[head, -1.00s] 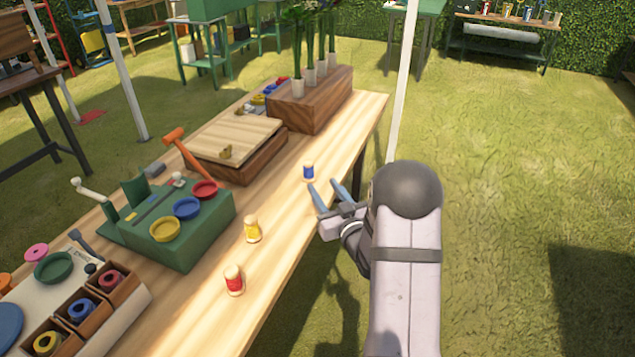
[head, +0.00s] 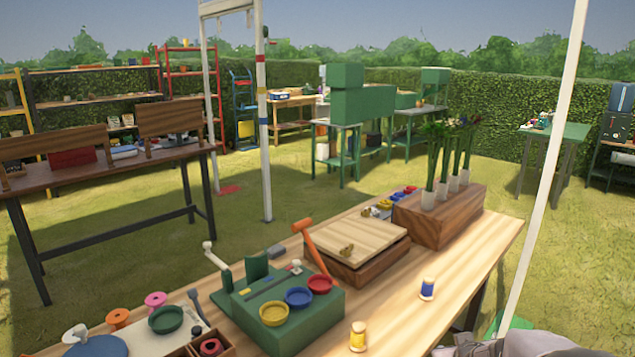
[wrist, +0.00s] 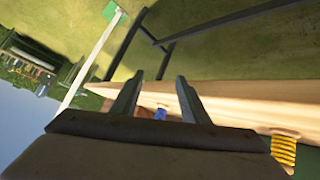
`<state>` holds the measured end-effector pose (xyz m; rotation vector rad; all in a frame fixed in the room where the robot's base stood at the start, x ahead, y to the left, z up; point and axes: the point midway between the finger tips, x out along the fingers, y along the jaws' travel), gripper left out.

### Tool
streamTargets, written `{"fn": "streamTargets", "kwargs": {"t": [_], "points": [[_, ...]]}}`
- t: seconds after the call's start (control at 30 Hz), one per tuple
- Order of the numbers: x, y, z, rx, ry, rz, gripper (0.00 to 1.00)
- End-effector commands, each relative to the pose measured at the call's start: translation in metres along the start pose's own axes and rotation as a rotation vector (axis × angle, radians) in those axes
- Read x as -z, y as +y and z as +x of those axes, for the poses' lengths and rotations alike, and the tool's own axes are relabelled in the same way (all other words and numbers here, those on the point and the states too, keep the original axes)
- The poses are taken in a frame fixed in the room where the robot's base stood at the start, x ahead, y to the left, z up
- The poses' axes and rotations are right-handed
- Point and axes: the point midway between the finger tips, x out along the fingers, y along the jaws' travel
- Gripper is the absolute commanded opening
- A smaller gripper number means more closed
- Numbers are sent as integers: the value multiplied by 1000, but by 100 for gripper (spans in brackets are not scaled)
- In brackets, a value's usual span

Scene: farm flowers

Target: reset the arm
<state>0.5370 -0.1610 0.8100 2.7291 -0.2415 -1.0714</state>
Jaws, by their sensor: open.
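My gripper (wrist: 158,95) shows in the wrist view with its two fingers apart and nothing between them. In the head view only a grey part of my arm shows at the bottom right edge; the fingertips are out of that picture. The gripper is beside the edge of the wooden table (head: 455,290). A blue spool (head: 427,289) stands upright on the table, and it also shows beyond the fingers in the wrist view (wrist: 160,114). A yellow spool (head: 357,337) stands nearer, and it shows at the lower right of the wrist view (wrist: 284,149).
A green block with coloured dishes (head: 280,325), a wooden box with an orange-handled tool (head: 355,252) and a planter with flowers in white cups (head: 440,218) occupy the table. A white post (head: 545,160) rises by its right edge. Grass lies open to the right.

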Motion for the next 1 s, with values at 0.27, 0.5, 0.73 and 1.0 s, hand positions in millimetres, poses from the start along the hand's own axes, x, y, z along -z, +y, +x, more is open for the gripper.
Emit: {"fn": "streamTargets", "kwargs": {"t": [0.27,0.5,0.73,1.0], "points": [[-88,-91,-84,163,-402,35,41],[-165,-138,-176,252,-738,28,41],[-146,-132,-232,265,-820,25,41],[-96,-115,-277,265,-818,23,41]]}}
